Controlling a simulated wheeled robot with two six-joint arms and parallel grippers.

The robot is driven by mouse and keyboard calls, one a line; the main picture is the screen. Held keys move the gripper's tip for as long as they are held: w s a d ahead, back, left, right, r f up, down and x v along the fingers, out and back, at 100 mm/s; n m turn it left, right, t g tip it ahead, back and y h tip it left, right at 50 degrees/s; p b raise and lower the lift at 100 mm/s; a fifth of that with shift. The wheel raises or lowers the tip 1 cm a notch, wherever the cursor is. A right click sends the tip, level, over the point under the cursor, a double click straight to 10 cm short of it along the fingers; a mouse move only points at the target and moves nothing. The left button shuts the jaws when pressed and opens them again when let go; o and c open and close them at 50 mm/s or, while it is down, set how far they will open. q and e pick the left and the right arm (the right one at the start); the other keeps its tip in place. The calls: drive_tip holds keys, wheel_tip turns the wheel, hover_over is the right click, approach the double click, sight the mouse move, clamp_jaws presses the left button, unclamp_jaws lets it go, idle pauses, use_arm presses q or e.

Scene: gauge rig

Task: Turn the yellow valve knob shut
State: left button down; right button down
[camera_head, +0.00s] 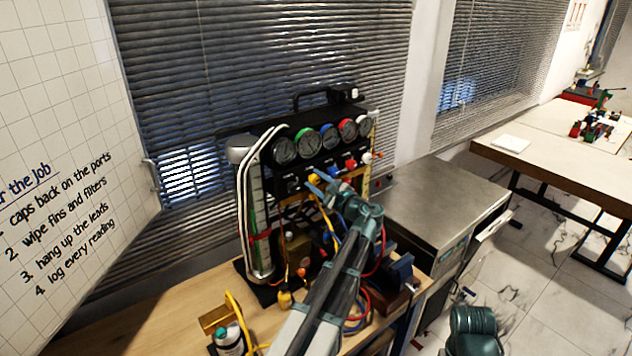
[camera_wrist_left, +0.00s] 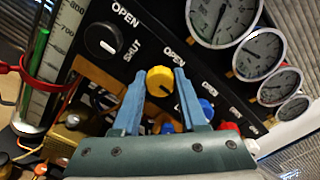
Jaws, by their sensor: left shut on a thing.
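The yellow valve knob (camera_wrist_left: 160,80) sits on the black gauge panel (camera_wrist_left: 150,35), beside a printed OPEN label. In the wrist view my left gripper (camera_wrist_left: 158,95) has one blue finger on each side of the knob and is shut on it. A small dark mark shows on the knob's face; its exact direction is hard to tell. Any SHUT label for this knob is hidden. In the head view the knob (camera_head: 313,180) is small and partly covered by my left gripper (camera_head: 322,187). My right gripper is not in view.
A black knob (camera_wrist_left: 104,42) is left of the yellow one; blue (camera_wrist_left: 206,109) and red (camera_wrist_left: 228,127) knobs are right. Gauges (camera_head: 328,137) line the panel top. Hoses and a clear column (camera_head: 258,215) crowd the rig. A steel cabinet (camera_head: 440,200) stands right.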

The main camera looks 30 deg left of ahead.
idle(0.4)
use_arm(q)
drive_tip(key=shift+c, duration=2.2)
unclamp_jaws()
drive_tip(key=shift+d, duration=0.1)
drive_tip(key=v, duration=1.3)
drive_tip(key=shift+s+d, duration=0.2)
drive_tip(key=shift+d, duration=0.1)
drive_tip(key=shift+f, duration=0.1)
